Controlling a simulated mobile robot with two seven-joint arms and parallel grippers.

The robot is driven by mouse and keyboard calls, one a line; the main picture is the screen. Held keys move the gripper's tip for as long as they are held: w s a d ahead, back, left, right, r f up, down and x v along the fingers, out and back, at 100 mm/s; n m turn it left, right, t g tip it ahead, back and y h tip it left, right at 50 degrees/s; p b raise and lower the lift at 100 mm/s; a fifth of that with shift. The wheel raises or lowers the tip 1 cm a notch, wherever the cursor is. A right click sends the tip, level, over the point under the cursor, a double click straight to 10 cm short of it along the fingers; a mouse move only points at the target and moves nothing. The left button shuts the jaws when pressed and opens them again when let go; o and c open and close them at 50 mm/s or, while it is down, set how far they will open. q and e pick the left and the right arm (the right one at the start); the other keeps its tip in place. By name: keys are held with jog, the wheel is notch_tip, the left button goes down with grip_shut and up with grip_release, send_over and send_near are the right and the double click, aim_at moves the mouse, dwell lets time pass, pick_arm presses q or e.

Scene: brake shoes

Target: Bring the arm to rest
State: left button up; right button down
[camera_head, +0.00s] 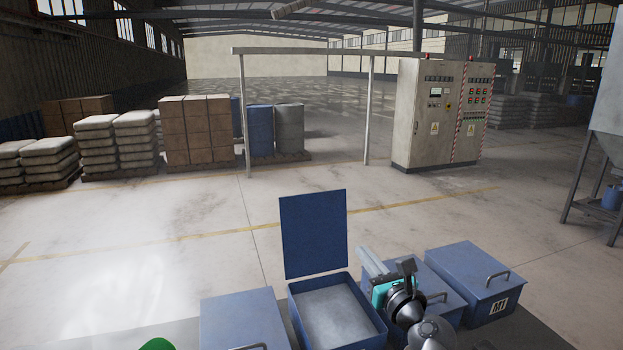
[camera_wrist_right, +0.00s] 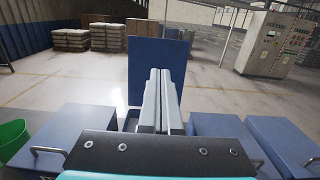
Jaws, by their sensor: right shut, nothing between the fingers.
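My right gripper (camera_head: 363,250) is raised over the row of blue boxes, just right of the open box's lid in the head view. Its two pale fingers are pressed together with nothing between them; they also show in the right wrist view (camera_wrist_right: 160,73). The teal gripper body and dark wrist joints hide part of the closed box behind them. My left gripper is not in view.
A blue box (camera_head: 292,312) stands open, its lid (camera_head: 314,235) upright; its visible inside looks empty. Closed blue boxes (camera_head: 240,318) flank it, one at right (camera_head: 478,277) with a label. A green bin (camera_wrist_right: 12,137) is at left.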

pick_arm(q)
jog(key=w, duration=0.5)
pick_arm(e)
jog(key=s+a+f+n+g, duration=0.1)
jog(key=s+f+n+g, duration=0.6)
jog(key=s+f+n, duration=0.85)
jog(key=s+d+f+n+g+h, duration=0.2)
jog(key=s+d+n+g+h, duration=0.1)
jog(key=s+n, duration=0.75)
jog(key=s+d+f+n+g+h, duration=0.1)
jog(key=s+d+n+g+h, duration=0.2)
jog(key=s+n, duration=0.8)
jog(key=s+f+m+g+b, duration=0.3)
jog(key=f+b, duration=0.7)
jog(key=f, duration=2.2)
pick_arm(q)
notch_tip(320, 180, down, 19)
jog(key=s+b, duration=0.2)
jog(key=b, duration=0.7)
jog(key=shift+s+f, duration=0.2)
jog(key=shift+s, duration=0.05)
pick_arm(e)
jog(key=s+d+f, duration=0.1)
jog(key=s+f, duration=0.7)
jog(key=f, duration=0.3)
jog(key=s+d+f+n, duration=0.1)
jog(key=s+f, duration=0.8)
jog(key=f, duration=0.3)
jog(key=shift+d+f, duration=0.25)
jog(key=shift+f, duration=0.05)
